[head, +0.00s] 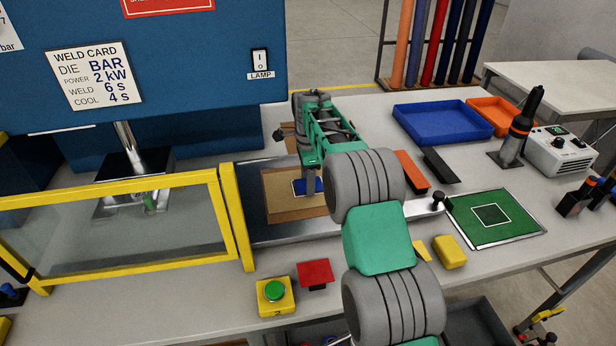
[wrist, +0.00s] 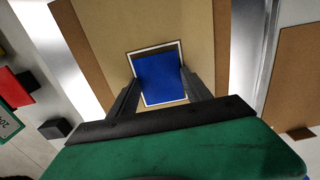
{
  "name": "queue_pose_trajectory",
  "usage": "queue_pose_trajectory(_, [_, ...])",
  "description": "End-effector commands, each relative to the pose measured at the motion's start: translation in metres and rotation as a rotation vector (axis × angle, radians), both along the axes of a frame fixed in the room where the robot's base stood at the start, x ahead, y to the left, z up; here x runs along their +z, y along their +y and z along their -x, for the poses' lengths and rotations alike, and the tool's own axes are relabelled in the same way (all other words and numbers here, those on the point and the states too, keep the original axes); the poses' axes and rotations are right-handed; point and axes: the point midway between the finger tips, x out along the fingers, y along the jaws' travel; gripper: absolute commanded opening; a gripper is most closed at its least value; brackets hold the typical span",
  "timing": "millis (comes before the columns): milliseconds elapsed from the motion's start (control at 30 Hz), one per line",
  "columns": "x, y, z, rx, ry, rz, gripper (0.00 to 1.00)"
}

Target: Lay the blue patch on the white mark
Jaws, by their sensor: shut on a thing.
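The blue patch (wrist: 160,76) lies between the two fingers of my gripper (wrist: 163,88) in the wrist view, and the gripper is shut on it. The white mark (wrist: 153,47) is a thin square outline on a tan board (wrist: 203,30). The patch appears over the mark and mostly inside the outline, with a strip of board showing near the far and near edges. Whether the patch touches the board cannot be told. In the head view, part of the blue patch (head: 300,187) shows beneath my gripper (head: 309,183); my arm hides the right side of the board.
The board lies on a metal slide (head: 280,233) beside a yellow-framed guard (head: 238,215).

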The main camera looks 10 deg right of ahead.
Motion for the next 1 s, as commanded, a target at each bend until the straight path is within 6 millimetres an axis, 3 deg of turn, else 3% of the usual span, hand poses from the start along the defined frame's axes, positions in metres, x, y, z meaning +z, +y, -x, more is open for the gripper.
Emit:
queue_pose_trajectory(667, [-0.021, 0.000, 0.002, 0.000, 0.010, 0.000, 0.13])
queue_pose_trajectory(700, [-0.022, 0.000, 0.003, 0.000, 0.011, 0.000, 0.58])
queue_pose_trajectory(1000, [-0.023, 0.000, 0.004, 0.000, 0.015, 0.000, 0.79])
